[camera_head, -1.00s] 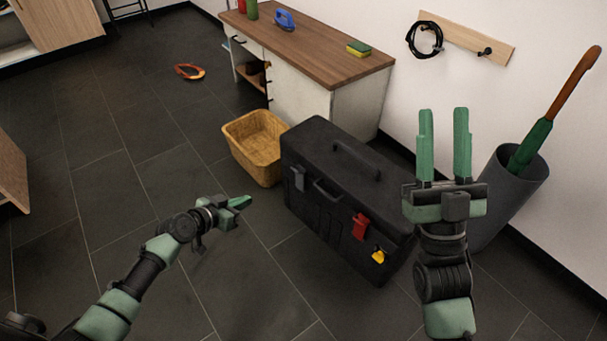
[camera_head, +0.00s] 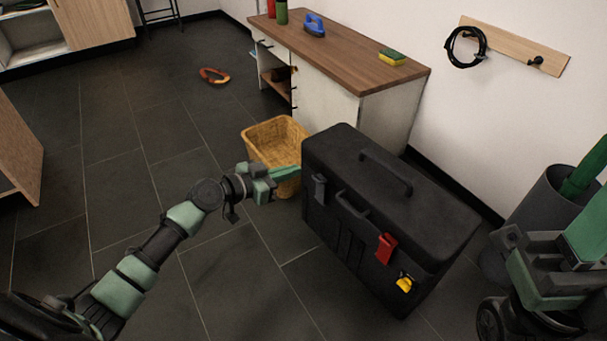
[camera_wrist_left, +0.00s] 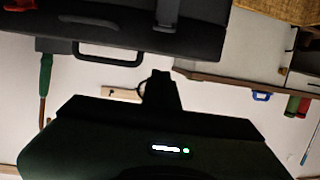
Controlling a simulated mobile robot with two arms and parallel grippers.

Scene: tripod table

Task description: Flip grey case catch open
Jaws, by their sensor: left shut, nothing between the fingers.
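The black case (camera_head: 430,205) stands on the floor. Its grey catch (camera_head: 319,188) is at the left end of the front face and appears to lie flat against it. A red catch (camera_head: 386,247) is further right on that face. My left gripper (camera_head: 287,172) is shut and empty, just left of the grey catch in the head view; its tips look apart from the case. The left wrist view shows the case upside down at the top, with the grey catch (camera_wrist_left: 167,14) there. My right gripper (camera_head: 590,240) is cut off at the right edge, its fingertips hidden.
A wicker basket (camera_head: 262,140) stands behind my left gripper, close to the case. A wood-topped cabinet (camera_head: 350,55) is behind the case. A dark bin (camera_head: 540,205) stands at the right by the wall. A yellow tag (camera_head: 404,284) is on the case front. Floor at left is clear.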

